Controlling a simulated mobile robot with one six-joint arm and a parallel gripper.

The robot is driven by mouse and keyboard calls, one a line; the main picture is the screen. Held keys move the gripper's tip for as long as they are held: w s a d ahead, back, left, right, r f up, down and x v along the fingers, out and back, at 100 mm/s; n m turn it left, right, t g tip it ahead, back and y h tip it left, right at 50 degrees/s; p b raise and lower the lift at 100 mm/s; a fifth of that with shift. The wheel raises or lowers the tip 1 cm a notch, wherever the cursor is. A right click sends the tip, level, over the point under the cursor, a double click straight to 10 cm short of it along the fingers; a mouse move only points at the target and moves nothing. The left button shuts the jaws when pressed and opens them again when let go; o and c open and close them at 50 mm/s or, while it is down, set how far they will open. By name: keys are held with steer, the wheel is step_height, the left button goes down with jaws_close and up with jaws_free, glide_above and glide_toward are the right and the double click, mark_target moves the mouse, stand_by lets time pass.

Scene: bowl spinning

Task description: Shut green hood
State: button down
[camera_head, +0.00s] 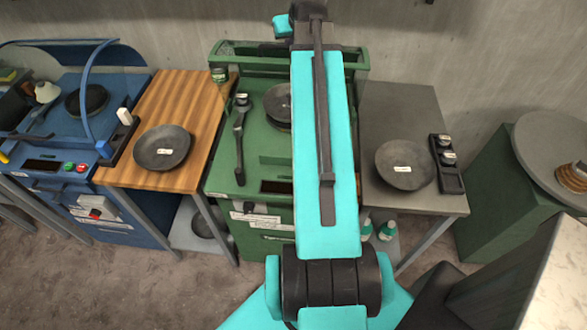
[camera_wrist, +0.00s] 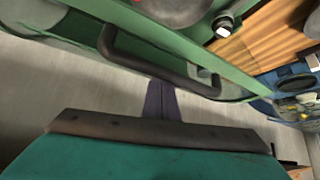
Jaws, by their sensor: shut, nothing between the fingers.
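The green machine (camera_head: 245,180) stands in the middle of the head view, partly hidden behind my arm. Its green hood (camera_head: 237,56) is raised at the back, by the wall. In the wrist view the hood's green front bar (camera_wrist: 205,55) runs across the top, with a dark curved handle (camera_wrist: 165,70) on it. My gripper (camera_wrist: 161,86) is shut and empty, its fingertips close to the handle's long bar. I cannot tell whether they touch it. The head view does not show the fingers. A dark bowl (camera_head: 277,101) sits on the machine.
A wooden table (camera_head: 180,105) with a dark bowl (camera_head: 162,147) and a blue machine (camera_head: 60,105) stand to the left. A grey table (camera_head: 400,110) with another bowl (camera_head: 404,165) is at the right. The grey wall (camera_head: 420,40) is close behind the hood.

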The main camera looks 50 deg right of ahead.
mark_target(289, 49)
steer(key=shift+s+a+f, duration=0.15)
steer(key=shift+s+a, duration=0.25)
steer(key=shift+a, duration=0.05)
steer(key=shift+s+a, duration=0.1)
steer(key=shift+s+a+f, duration=0.15)
steer(key=shift+s+a, duration=0.45)
steer(key=shift+a, duration=0.15)
steer(key=shift+s+a+f+b, duration=0.2)
steer(key=shift+a+b, duration=0.1)
steer(key=shift+b, duration=0.4)
steer(key=shift+s+a+b, duration=0.3)
steer(key=shift+a+b, duration=0.05)
steer(key=shift+b, duration=0.3)
steer(key=shift+s+a, duration=0.1)
steer(key=shift+a, duration=0.05)
steer(key=shift+r, duration=0.1)
steer(key=shift+s+a+f+b, duration=0.1)
steer(key=shift+f+b, duration=0.1)
steer(key=shift+b, duration=0.65)
